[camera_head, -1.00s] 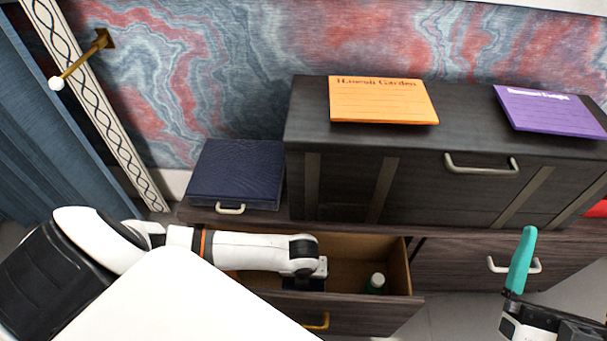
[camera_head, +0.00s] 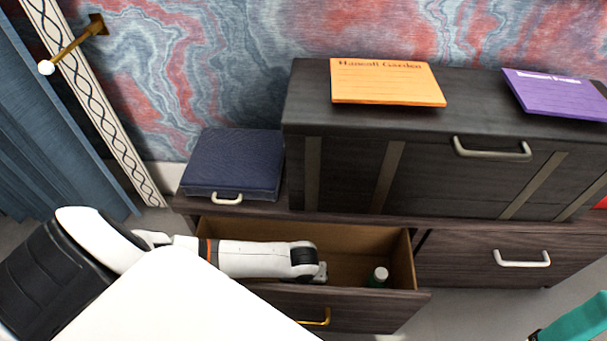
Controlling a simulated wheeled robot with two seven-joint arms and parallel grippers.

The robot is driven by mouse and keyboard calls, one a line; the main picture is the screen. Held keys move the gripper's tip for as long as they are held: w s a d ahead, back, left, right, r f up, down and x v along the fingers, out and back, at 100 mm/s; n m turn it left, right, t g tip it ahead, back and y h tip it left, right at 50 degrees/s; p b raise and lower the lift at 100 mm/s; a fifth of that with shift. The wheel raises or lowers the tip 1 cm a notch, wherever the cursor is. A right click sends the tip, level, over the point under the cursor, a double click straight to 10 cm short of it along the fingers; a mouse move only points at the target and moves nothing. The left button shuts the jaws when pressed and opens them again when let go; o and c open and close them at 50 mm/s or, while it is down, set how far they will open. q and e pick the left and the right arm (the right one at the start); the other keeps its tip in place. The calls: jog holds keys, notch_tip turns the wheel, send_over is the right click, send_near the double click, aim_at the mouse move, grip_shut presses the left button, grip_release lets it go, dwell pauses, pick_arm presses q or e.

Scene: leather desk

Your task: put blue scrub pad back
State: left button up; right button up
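My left arm reaches into the open lower-left drawer (camera_head: 375,311). My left gripper (camera_head: 318,273) is inside it, mostly hidden by its own wrist, so its fingers and anything between them cannot be made out. No blue scrub pad can be clearly seen now. My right gripper (camera_head: 534,336) is at the bottom right corner, mostly out of frame. A teal, elongated object (camera_head: 585,322) sticks out from it and appears held; I cannot tell what it is.
A dark blue case (camera_head: 235,163) and a dark cabinet (camera_head: 345,150) stand above. Orange (camera_head: 385,82) and purple (camera_head: 556,93) cards lie on the cabinet. The lower-right drawer (camera_head: 470,258) is shut.

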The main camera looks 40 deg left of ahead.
pick_arm(q)
jog(key=o, duration=0.6)
